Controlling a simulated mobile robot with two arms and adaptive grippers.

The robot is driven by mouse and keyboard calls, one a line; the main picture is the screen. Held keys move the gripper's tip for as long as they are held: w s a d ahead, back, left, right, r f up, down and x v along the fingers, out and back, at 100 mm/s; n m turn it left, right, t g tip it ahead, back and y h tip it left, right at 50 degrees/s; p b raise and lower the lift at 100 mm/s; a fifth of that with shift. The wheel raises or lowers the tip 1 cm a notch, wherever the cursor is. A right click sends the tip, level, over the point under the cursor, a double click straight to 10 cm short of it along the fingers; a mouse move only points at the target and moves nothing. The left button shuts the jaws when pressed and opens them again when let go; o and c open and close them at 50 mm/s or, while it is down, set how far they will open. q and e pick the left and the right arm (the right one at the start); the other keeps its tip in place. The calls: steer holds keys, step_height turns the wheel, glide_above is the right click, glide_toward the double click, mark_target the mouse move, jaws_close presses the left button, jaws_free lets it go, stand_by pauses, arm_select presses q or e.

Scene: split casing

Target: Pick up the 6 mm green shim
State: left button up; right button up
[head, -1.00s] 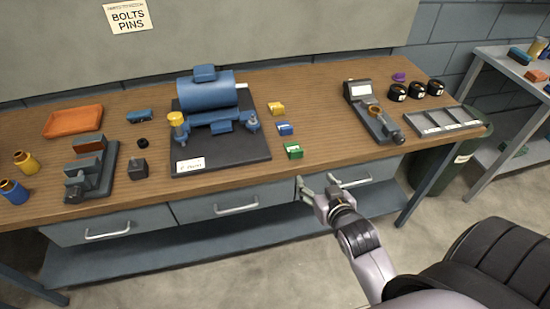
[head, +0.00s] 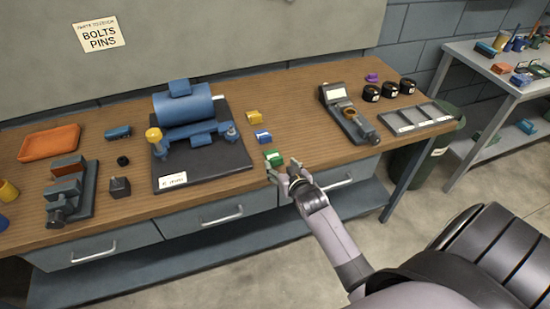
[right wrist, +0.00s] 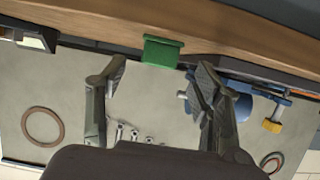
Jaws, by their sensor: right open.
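The green shim (head: 273,157) lies near the front edge of the workbench, in front of the blue shim (head: 263,137) and the yellow shim (head: 254,117). My right gripper (head: 283,168) is open and empty at the bench's front edge, just in front of the green shim. In the right wrist view, the green shim (right wrist: 162,51) shows at the wooden edge, beyond and roughly between the spread fingers (right wrist: 158,76). The fingers look apart from it. My left gripper is not in view.
A dark plate (head: 205,165) with a blue motor (head: 182,104) stands left of the shims. A grey device (head: 347,115) and a divided tray (head: 418,117) are to the right. The wood between the shims and that device is clear. Drawer handles (head: 222,216) are below the edge.

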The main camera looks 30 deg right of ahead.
mark_target(277, 160)
steer(key=x, duration=0.3)
steer(key=shift+w+d+r, duration=0.1)
steer(key=shift+w+r, duration=0.05)
steer(key=shift+w, duration=0.1)
steer(key=shift+w+d, duration=0.1)
steer(key=shift+w, duration=0.1)
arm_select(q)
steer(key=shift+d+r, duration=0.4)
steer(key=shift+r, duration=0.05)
arm_select(e)
steer(key=shift+s, duration=0.1)
steer(key=shift+c, duration=0.7)
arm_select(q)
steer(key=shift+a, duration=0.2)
arm_select(e)
steer(key=c, duration=0.9)
steer(key=shift+c, duration=0.2)
